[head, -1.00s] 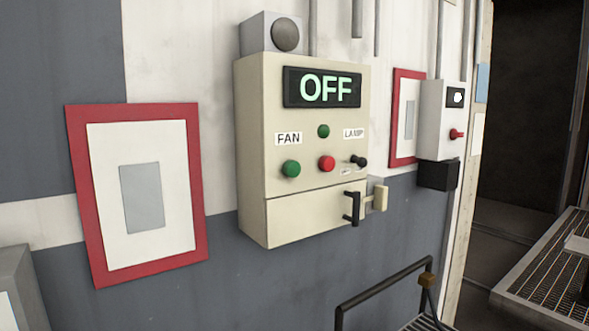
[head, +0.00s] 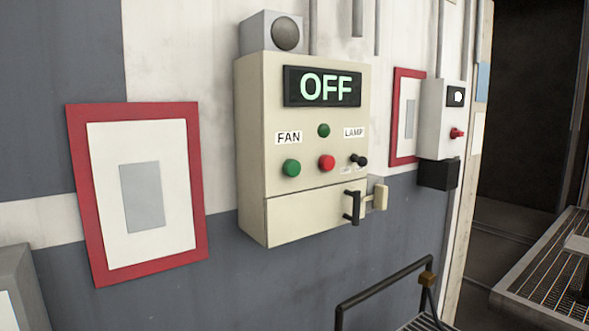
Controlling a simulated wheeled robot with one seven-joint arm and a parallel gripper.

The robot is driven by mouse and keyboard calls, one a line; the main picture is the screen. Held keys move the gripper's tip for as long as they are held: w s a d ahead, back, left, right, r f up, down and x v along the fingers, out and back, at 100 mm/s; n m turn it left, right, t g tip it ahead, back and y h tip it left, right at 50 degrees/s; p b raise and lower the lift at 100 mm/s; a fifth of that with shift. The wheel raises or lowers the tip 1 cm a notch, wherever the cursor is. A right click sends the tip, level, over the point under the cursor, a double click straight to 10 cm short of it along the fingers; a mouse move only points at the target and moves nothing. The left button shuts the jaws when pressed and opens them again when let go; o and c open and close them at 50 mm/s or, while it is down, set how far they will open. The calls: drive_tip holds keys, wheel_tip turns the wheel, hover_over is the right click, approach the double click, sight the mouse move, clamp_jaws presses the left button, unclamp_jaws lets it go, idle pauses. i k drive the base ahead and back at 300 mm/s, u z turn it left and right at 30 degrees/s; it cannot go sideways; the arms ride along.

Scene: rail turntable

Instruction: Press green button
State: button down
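A cream control box (head: 253,150) hangs on the wall in the head view. Its display (head: 323,87) reads OFF in green letters. A green button (head: 291,168) sits at the lower left of its face, below the FAN label (head: 288,138). A second, smaller green one (head: 323,130) sits higher, below the display; I cannot tell if it is a button or a lamp. A red button (head: 326,163) is right of the lower green one. My gripper is not in view.
A black toggle switch (head: 358,160) is under the LAMP label (head: 353,132). A black handle (head: 352,207) sticks out below. A smaller white box with a red knob (head: 456,133) hangs at right. A dark railing (head: 384,284) stands at the bottom. Red-framed panels (head: 80,190) flank the box.

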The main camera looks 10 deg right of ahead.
sight(292, 168)
drive_tip(key=u, duration=1.6)
drive_tip(key=k, duration=0.35)
drive_tip(key=u, duration=0.75)
